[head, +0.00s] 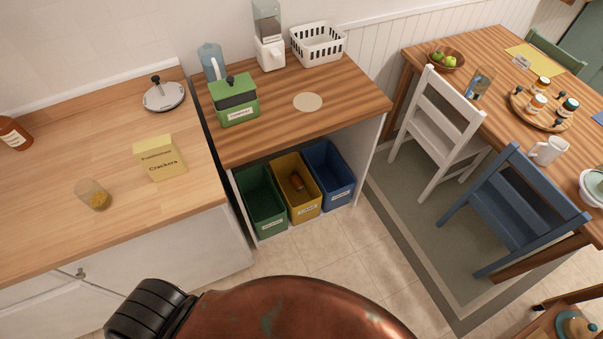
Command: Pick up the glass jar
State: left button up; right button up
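A clear glass jar (93,194) with something yellow in its bottom stands on the left wooden counter (50,228), near its front edge. I cannot see a lid on it. Another clear glass vessel (481,83) is on the dining table at the upper right; its exact kind is hard to tell. Neither of my grippers is in the head view.
A yellow crackers box (160,157) stands right of the jar. A brown bottle (14,133) and a metal lid (164,95) are further back. Colored bins (297,186) sit under the second counter. White (438,130) and blue (515,207) chairs stand by the table (420,50).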

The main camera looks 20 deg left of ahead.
aim_at(89, 191)
jog(key=u, duration=1.95)
jog(key=k, duration=0.65)
jog(key=u, duration=1.35)
